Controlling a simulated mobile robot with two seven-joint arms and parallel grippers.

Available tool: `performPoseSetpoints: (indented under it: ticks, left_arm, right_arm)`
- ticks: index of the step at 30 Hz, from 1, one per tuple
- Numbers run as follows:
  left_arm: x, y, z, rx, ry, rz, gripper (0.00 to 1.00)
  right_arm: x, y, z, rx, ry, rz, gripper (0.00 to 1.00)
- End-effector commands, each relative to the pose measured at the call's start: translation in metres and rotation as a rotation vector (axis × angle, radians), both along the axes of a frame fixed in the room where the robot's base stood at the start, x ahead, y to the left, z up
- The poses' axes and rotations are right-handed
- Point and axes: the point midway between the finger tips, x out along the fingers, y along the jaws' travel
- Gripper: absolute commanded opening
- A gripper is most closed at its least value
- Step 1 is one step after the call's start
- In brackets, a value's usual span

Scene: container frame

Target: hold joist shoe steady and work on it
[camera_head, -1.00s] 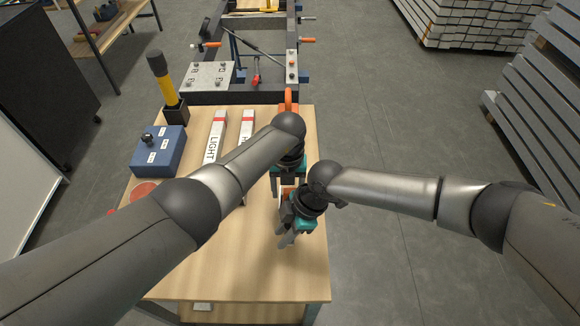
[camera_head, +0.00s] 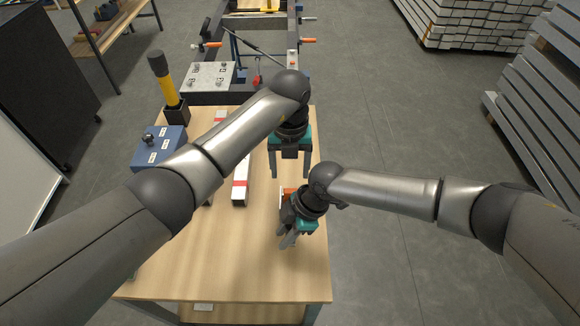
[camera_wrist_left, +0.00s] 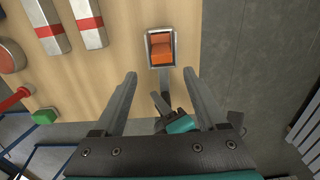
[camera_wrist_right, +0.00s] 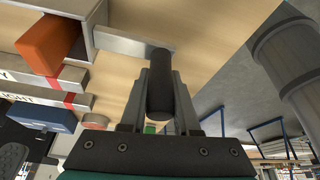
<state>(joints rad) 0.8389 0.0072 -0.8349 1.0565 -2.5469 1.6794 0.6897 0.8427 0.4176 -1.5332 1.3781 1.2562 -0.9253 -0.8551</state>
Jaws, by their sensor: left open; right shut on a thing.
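The joist shoe is a grey metal bracket (camera_wrist_left: 152,60) with an orange block (camera_wrist_left: 160,46) inside it. In the head view the block (camera_head: 289,191) shows partly behind my right gripper (camera_head: 286,242). In the right wrist view the shoe (camera_wrist_right: 128,41) is at upper left, and the right gripper (camera_wrist_right: 161,80) is shut on its dark cylindrical grip (camera_wrist_right: 161,92). My left gripper (camera_head: 290,174) is open and empty above the table, on the far side of the shoe. In the left wrist view the shoe lies beyond its parted fingertips (camera_wrist_left: 160,79).
The wooden table (camera_head: 240,260) is clear at the front. Pale bars with red bands (camera_head: 241,178) lie left of the shoe. A blue box (camera_head: 150,150), a yellow-handled tool (camera_head: 167,92) and a bolted metal plate (camera_head: 208,76) stand farther back. My left arm crosses above the bars.

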Motion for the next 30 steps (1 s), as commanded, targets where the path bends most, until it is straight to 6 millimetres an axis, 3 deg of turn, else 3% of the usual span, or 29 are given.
performPoseSetpoints:
  ticks: [4,5,14,23,30]
  left_arm:
    - [0.000,0.000,0.000,0.000,-0.001,0.000,0.74]
    - [0.000,0.000,0.000,-0.001,-0.001,0.000,0.74]
    - [0.000,0.000,0.000,-0.001,-0.001,0.000,0.74]
    - [0.000,0.000,0.000,-0.001,-0.001,0.000,0.74]
    - [0.000,0.000,0.000,-0.001,-0.001,0.000,0.74]
  right_arm:
    - [-0.002,-0.006,-0.005,-0.017,0.009,-0.005,0.00]
    - [-0.002,-0.006,-0.005,-0.017,0.009,-0.005,0.31]
    - [-0.001,-0.003,-0.002,-0.008,0.004,-0.002,0.65]
    - [0.000,-0.002,0.001,-0.003,0.001,-0.001,0.65]
    - [0.003,-0.012,0.024,-0.003,-0.001,-0.002,0.65]
